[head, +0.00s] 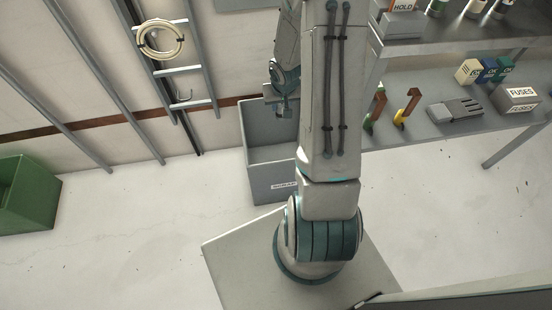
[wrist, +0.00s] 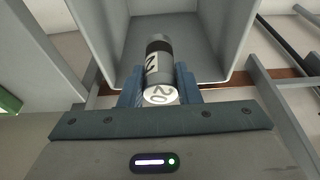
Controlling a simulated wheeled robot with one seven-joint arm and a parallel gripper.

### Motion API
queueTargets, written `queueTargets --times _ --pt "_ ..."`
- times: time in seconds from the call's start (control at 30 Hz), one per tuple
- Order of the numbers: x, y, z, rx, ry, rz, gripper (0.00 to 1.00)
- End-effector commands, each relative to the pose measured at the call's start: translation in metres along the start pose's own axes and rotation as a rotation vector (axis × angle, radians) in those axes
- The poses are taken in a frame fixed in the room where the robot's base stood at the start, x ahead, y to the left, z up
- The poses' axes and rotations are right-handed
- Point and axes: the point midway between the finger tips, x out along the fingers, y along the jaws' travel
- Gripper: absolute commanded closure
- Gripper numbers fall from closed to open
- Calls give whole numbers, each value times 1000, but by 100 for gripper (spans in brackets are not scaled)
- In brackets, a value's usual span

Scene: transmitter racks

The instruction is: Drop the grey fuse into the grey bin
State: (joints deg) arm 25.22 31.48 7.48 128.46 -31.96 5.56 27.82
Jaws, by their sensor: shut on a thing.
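The grey fuse (wrist: 158,65), a cylinder with a dark grey end and a white label marked 20, sits between the blue-grey fingers of my gripper (wrist: 160,88), which is shut on it. The grey bin (head: 272,184) stands on the floor behind my arm in the head view, its right part hidden by the arm. In the wrist view the open bin (wrist: 236,45) lies beyond the fuse. My gripper (head: 282,108) is over the bin's opening in the head view. The fuse is too small to make out there.
A green bin (head: 25,205) stands on the floor at the left. A wall rack holds a coiled cable (head: 160,39). At the right, a shelf (head: 425,128) carries a FUSES box (head: 519,97), handled tools and small boxes. The floor between the bins is clear.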

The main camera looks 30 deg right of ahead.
Motion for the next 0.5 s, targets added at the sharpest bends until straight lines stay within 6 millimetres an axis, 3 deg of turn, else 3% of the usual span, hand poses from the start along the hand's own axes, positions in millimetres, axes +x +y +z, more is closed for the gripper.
queueTargets --times 0.5 --pt "47 0 13 0 0 0 95"
